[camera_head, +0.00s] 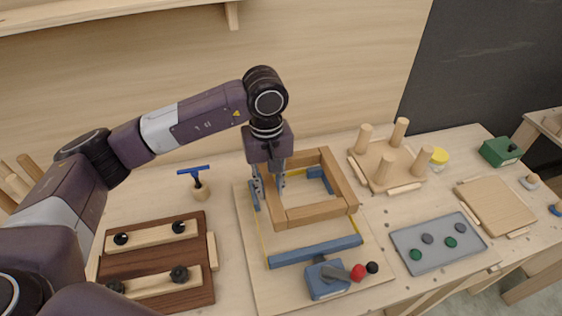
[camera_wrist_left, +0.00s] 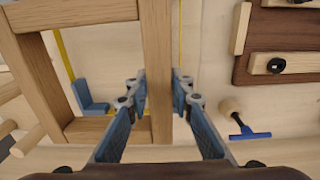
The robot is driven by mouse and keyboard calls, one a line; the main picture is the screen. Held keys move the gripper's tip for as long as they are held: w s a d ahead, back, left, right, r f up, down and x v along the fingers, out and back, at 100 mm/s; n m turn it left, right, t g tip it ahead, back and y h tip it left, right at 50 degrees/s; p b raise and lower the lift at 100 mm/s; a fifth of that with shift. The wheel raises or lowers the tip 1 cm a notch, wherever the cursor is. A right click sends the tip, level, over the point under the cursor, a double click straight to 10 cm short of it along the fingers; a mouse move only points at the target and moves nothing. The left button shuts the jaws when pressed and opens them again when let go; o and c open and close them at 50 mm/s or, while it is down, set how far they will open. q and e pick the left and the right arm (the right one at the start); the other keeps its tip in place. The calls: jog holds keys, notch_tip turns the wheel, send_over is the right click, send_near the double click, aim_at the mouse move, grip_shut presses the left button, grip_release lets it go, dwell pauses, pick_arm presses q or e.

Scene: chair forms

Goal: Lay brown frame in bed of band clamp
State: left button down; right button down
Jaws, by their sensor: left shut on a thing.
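The brown frame (camera_head: 318,213) is a square of wooden bars. In the head view it is over the far part of the band clamp, and whether it touches the clamp's bed is unclear. My left gripper (camera_head: 268,190) is shut on the frame's left bar; in the left wrist view its fingers (camera_wrist_left: 158,92) stand on either side of that bar (camera_wrist_left: 157,40). The band clamp has a pale wooden base (camera_head: 250,262), a yellow band, blue corner and edge pieces (camera_head: 316,251), and a blue block (camera_head: 327,281) with a red-knobbed lever at the front. My right gripper is not in view.
A dark brown board with clamped strips (camera_head: 158,262) lies at the left. A blue-handled tool (camera_head: 199,186) stands behind it. At the right are a pegged board (camera_head: 378,172), a yellow-lidded jar (camera_head: 439,158), a grey tray (camera_head: 416,235), a wooden board (camera_head: 495,204) and a green box (camera_head: 501,151).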

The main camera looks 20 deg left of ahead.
pick_arm(q)
jog(key=shift+w, duration=0.1)
jog(key=shift+s+f, duration=0.25)
jog(key=shift+s, duration=0.15)
jog(key=shift+f+b, duration=0.25)
jog(key=shift+b, duration=0.05)
jog(key=shift+w+f+b, duration=0.2)
jog(key=shift+f+b, duration=0.15)
jog(key=shift+f, duration=0.75)
jog(key=shift+s+f+b, duration=0.1)
jog(key=shift+f+b, duration=0.45)
jog(key=shift+f, duration=1.4)
notch_tip(320, 180, down, 4)
jog(key=b, duration=0.5)
jog(key=c, duration=1.6)
grip_release()
